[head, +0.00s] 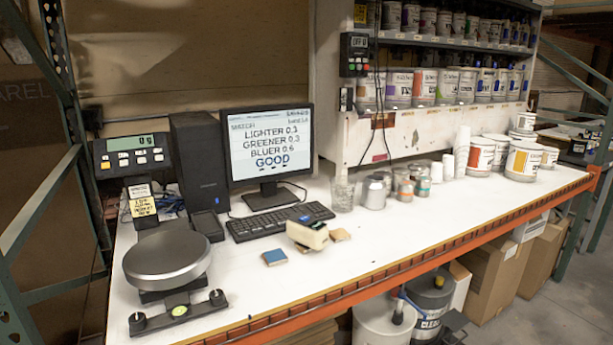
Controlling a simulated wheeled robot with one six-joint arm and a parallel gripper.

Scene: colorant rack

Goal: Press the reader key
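A small cream-coloured device with a dark top, which looks like the reader (307,235), sits on the white bench in front of the keyboard. A small blue patch shows on its dark top; I cannot tell for sure whether this is the key. A tan chip (340,235) lies at its right, partly hidden by it. A blue chip (275,257) lies on the bench to its lower left. The monitor (267,145) behind reads "LIGHTER 0.3, GREENER 0.3, BLUER 0.6, GOOD". My gripper is not in view.
A keyboard (280,222) lies behind the device. A round-topped scale (167,258) stands at the left. Cups, jars and paint cans (524,160) line the bench's back right under the shelves. The bench front (370,260) right of the device is clear.

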